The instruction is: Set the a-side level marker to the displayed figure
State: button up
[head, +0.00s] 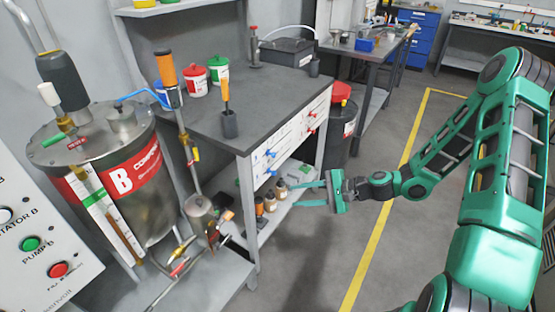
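My gripper (304,195) is at the end of my green arm, right of centre, in front of the workbench's lower shelf. Its two fingers point left, spread apart with nothing between them. A steel tank (160,205) with a red label marked "B" stands at left. A slanted level gauge (108,217) runs down its front, with a green piece (95,199) near its upper part. My gripper is well to the right of this gauge, not touching it. I see no a-side tank, a-side marker or displayed figure in this view.
A control panel (38,245) with green and red buttons is at lower left. The dark workbench (250,118) carries red and green pots (195,80). Small bottles (270,201) stand on its lower shelf. Pipes and valves (180,262) are below the tank. Grey floor (385,262) with a yellow line is open.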

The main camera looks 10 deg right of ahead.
jog(key=w+r+m+t+y, duration=0.1)
jog(key=w+m+t, duration=0.3)
jog(key=w+m, duration=0.1)
jog(key=m+t+h, duration=0.1)
jog(key=m+t, duration=0.3)
jog(key=m, duration=0.2)
send_near(275, 156)
jog(key=x, duration=0.8)
jog(key=shift+w+a+f, duration=0.1)
jog(key=shift+w+a, duration=0.1)
jog(key=shift+w, duration=0.15)
jog(key=shift+c, duration=0.4)
grip_shut()
